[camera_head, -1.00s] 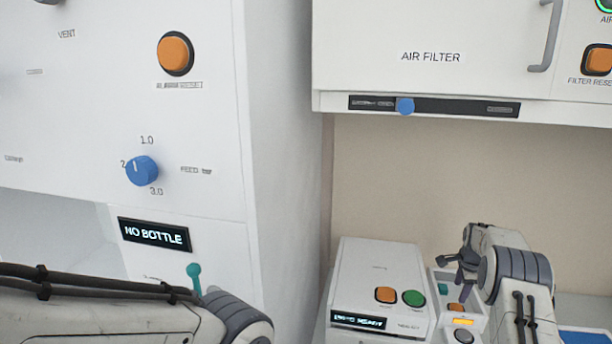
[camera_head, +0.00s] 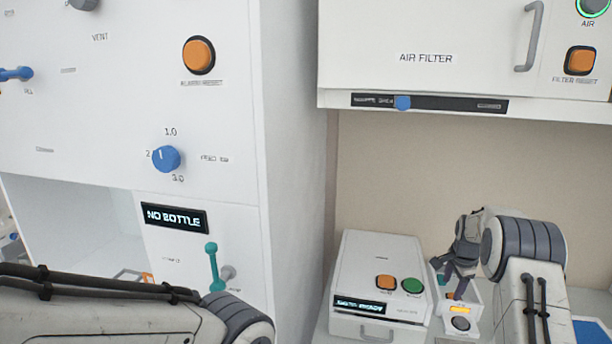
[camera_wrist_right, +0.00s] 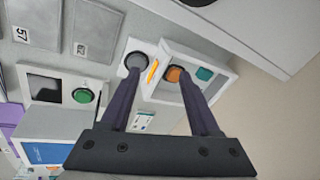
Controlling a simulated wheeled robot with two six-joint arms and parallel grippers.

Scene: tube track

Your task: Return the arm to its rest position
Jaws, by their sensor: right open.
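My right gripper (camera_head: 457,279) is at the lower right in the head view, above a small white box (camera_head: 462,322) with an orange button, a teal button and a lit yellow strip. In the right wrist view my right gripper (camera_wrist_right: 158,82) has its two dark fingers spread apart with nothing between them. Behind the fingers the same small box (camera_wrist_right: 215,72) shows, with its orange, teal and grey buttons. My left arm (camera_head: 120,318) enters at the lower left in the head view. Its gripper is outside the picture.
A white machine (camera_head: 375,285) with orange and green buttons stands left of the small box. A tall cabinet (camera_head: 225,120) with a blue knob (camera_head: 166,159) and "NO BOTTLE" display (camera_head: 174,217) fills the left. The air filter unit (camera_head: 425,85) overhangs at upper right. Bare wall lies beneath it.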

